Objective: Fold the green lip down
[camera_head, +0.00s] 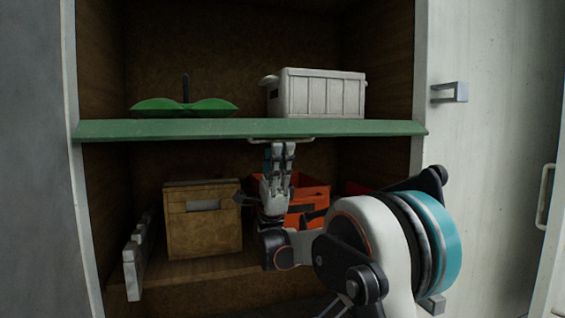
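The green lip (180,129) runs along the front of the upper shelf across the cabinet opening. It shows as a narrow, nearly edge-on band, so its exact tilt is hard to judge. A thin pale handle (308,138) is at its lower edge, right of the middle. My gripper (282,146) points up from below, its fingertips at the handle. The fingers are close together; I cannot tell whether they are shut around the bar or only beside it.
A green two-lobed dish (160,106) and a white crate (320,95) stand on the upper shelf. Below are a brown box (203,235) and an orange container (312,194), partly behind my arm. A cabinet door with a grey handle (450,92) is at the right.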

